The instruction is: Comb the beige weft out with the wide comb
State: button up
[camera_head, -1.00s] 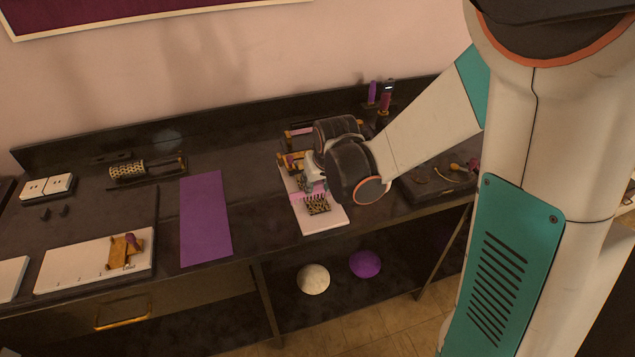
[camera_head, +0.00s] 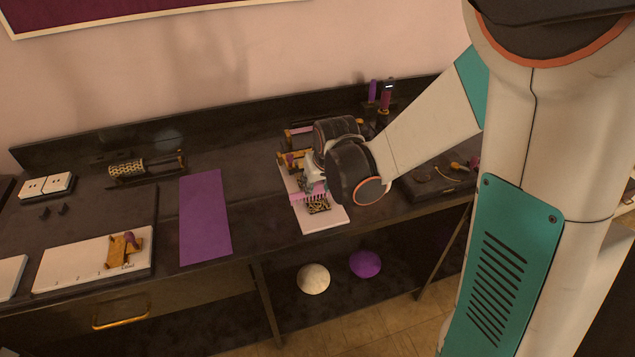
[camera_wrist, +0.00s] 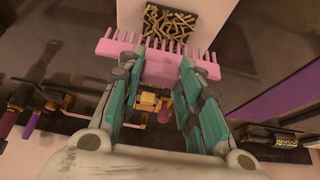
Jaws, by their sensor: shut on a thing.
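My gripper (camera_wrist: 158,68) is shut on the wide pink comb (camera_wrist: 112,48), which lies crosswise between the fingertips with its teeth pointing at the patch. The beige weft (camera_wrist: 168,24) shows as tangled beige strands on a dark square patch, just beyond the teeth; some teeth overlap its near edge. In the head view the comb (camera_head: 305,197) sits over the upper edge of the weft patch (camera_head: 319,206), on the pale board (camera_head: 325,223). I cannot tell how deep the teeth reach. My gripper (camera_head: 314,187) partly hides the board's far part.
A purple mat (camera_head: 205,218) lies left of the board. A white slab with a small yellow tool (camera_head: 122,250) is further left. Small items (camera_head: 450,170) lie on a dark tray at right.

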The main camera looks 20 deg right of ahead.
jog(key=shift+f, duration=0.2)
jog(key=shift+s, duration=0.1)
jog(key=shift+s+r, duration=0.2)
jog(key=shift+s, duration=1.5)
jog(key=shift+r, duration=0.1)
jog(key=shift+r+p, duration=0.55)
jog(key=shift+r, duration=0.1)
jog(key=shift+w+f, duration=0.1)
jog(key=shift+w, duration=0.05)
